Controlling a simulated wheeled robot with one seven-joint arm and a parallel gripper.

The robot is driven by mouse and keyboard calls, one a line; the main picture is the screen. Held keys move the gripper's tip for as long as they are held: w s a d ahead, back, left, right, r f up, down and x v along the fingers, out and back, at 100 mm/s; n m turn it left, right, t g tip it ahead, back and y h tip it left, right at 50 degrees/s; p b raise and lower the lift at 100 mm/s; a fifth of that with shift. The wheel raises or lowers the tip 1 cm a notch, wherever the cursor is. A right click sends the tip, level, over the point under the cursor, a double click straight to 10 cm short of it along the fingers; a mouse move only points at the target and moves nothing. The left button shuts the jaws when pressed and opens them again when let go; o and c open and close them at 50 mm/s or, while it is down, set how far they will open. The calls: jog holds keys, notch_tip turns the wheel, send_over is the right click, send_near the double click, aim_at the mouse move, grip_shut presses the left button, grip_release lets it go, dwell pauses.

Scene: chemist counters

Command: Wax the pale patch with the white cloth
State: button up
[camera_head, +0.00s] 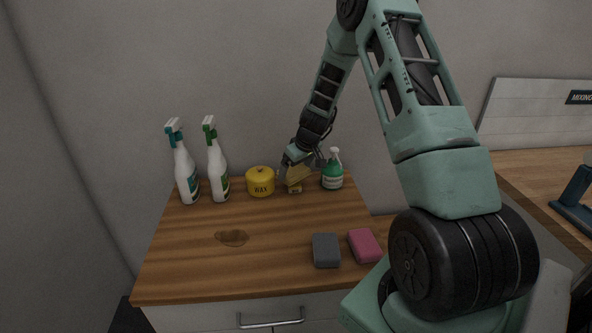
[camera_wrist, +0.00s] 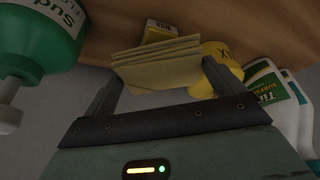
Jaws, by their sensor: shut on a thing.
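My gripper (camera_head: 303,161) is shut on a folded yellowish cloth (camera_wrist: 158,68), which sits between the fingers in the wrist view. In the head view the cloth (camera_head: 299,174) is at the back of the wooden counter, between the wax tin and the green bottle. A brown, darker patch (camera_head: 231,237) lies on the counter's front left. I see no clearly white cloth and no pale patch.
A small yellow box (camera_head: 294,188) stands close to the held cloth. Two white spray bottles (camera_head: 187,175) (camera_head: 217,171) stand back left, a green bottle (camera_head: 332,174) to the right. Grey (camera_head: 326,250) and pink (camera_head: 364,245) sponges lie front right. The counter's middle is clear.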

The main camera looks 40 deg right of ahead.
aim_at(296, 170)
jog(key=shift+r+p, duration=1.05)
jog(key=shift+r, duration=1.1)
